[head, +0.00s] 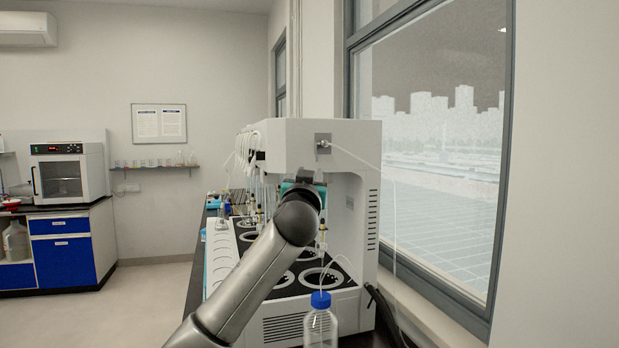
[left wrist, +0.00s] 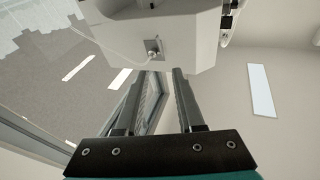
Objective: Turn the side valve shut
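The side valve (head: 323,143) is a small metal fitting on a square grey plate at the upper side panel of the white distiller (head: 345,160). A thin white tube runs from it. In the left wrist view the valve (left wrist: 153,48) is upside down, just beyond the fingertips and near the middle of the gap. My left gripper (left wrist: 156,73) is open and empty, with its two dark fingers apart. In the head view my arm mostly hides it, below the valve. Whether the valve is open or shut is too small to tell. My right gripper is not in view.
A clear bottle with a blue cap (head: 320,318) stands at the front of the distiller. A window (head: 440,140) is to the right. A white oven (head: 68,172) stands on a blue cabinet at far left.

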